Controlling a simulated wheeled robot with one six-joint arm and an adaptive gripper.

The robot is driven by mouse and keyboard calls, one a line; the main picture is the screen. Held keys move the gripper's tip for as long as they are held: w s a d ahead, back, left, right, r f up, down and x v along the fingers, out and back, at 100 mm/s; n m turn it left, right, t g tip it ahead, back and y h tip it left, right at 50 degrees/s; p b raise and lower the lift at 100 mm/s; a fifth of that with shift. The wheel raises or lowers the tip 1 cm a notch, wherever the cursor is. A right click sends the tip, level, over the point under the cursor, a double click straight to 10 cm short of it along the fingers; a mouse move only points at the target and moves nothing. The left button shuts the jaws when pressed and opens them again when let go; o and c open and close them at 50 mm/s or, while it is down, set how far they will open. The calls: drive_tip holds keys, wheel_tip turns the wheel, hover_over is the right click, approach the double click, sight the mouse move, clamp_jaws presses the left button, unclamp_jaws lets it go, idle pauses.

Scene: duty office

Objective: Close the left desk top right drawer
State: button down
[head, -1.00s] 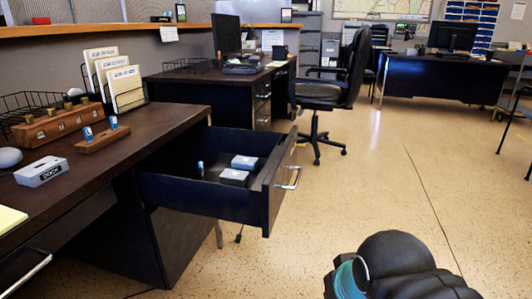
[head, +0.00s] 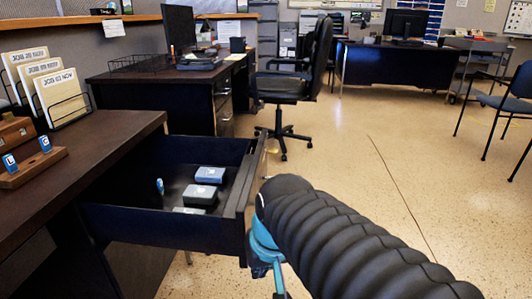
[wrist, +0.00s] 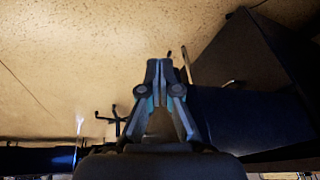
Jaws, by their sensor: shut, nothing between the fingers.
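The left desk (head: 112,140) stands at the left of the head view with a dark brown top.
A black office chair (head: 297,85) stands beyond the drawer, by a second desk (head: 165,85). Another desk (head: 400,68) is at the back, and a blue chair (head: 510,100) at the right. The speckled floor (head: 400,165) between them is clear.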

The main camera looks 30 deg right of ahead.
drive_tip(key=w+d+f+m+g+y+p, duration=0.1)
drive_tip(key=w+d+f+m+g+y, duration=0.2)
drive_tip(key=d+m, duration=0.45)
drive_tip(key=m+t+y+p, duration=0.2)
drive_tip(key=m+t+y, duration=0.7)
drive_tip(key=m+y, duration=0.45)
approach(261, 158)
drive_tip(key=shift+m+h, duration=0.6)
drive_tip(key=shift+h, duration=0.25)
drive_tip(key=w+a, duration=0.1)
drive_tip(key=a, duration=0.1)
drive_tip(key=w+a+r, duration=0.1)
drive_tip(key=a, duration=0.1)
drive_tip(key=w+a+b, duration=0.1)
drive_tip(key=a, duration=0.1)
drive_tip(key=shift+w+a+r, duration=0.1)
drive_tip(key=shift+a+r, duration=0.15)
drive_tip(key=shift+r, duration=0.1)
